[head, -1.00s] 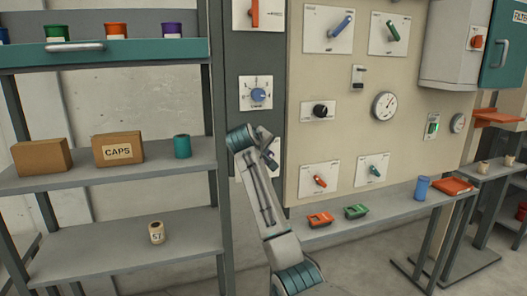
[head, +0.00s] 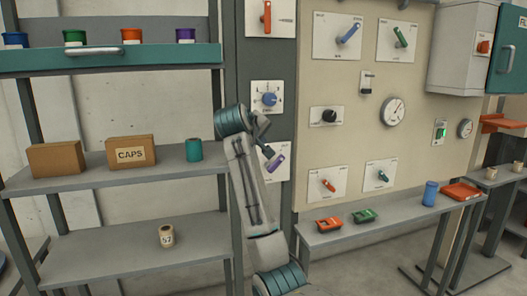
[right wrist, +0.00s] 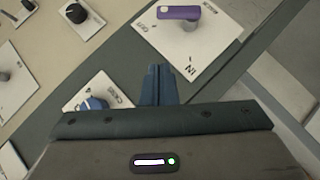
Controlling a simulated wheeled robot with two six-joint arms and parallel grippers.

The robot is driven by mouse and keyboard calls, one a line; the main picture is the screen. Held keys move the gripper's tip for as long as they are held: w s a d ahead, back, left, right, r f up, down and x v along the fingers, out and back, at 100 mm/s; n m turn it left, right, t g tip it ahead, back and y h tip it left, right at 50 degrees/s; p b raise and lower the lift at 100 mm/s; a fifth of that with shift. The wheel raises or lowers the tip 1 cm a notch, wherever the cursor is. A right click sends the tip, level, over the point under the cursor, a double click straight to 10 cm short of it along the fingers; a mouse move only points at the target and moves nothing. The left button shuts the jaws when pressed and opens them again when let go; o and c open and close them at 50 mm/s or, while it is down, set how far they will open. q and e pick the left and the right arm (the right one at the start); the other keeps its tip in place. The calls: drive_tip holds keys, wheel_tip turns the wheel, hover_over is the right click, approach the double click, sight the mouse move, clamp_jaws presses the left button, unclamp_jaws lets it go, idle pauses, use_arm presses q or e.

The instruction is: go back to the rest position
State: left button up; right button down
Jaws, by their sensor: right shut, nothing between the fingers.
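My right gripper (head: 267,152) is in front of the dark grey panel strip, just left of and above a purple handle (head: 275,163) on a white plate. In the right wrist view my right gripper's fingers (right wrist: 158,85) are together with nothing between them. There the purple handle (right wrist: 180,12) shows beyond the fingertips, on its plate marked IN and OUT, apart from them. A blue knob (right wrist: 92,103) shows left of the fingers. My left gripper is in neither view.
A shelf (head: 90,179) at left holds two cardboard boxes and a teal can (head: 194,150). A beige panel (head: 350,145) with switches and a gauge stands right. Below it, a ledge (head: 395,212) carries an orange and a green item and a blue can (head: 430,193).

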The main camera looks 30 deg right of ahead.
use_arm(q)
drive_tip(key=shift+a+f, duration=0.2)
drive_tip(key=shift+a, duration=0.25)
use_arm(e)
drive_tip(key=shift+v, duration=0.75)
drive_tip(key=shift+a, duration=0.1)
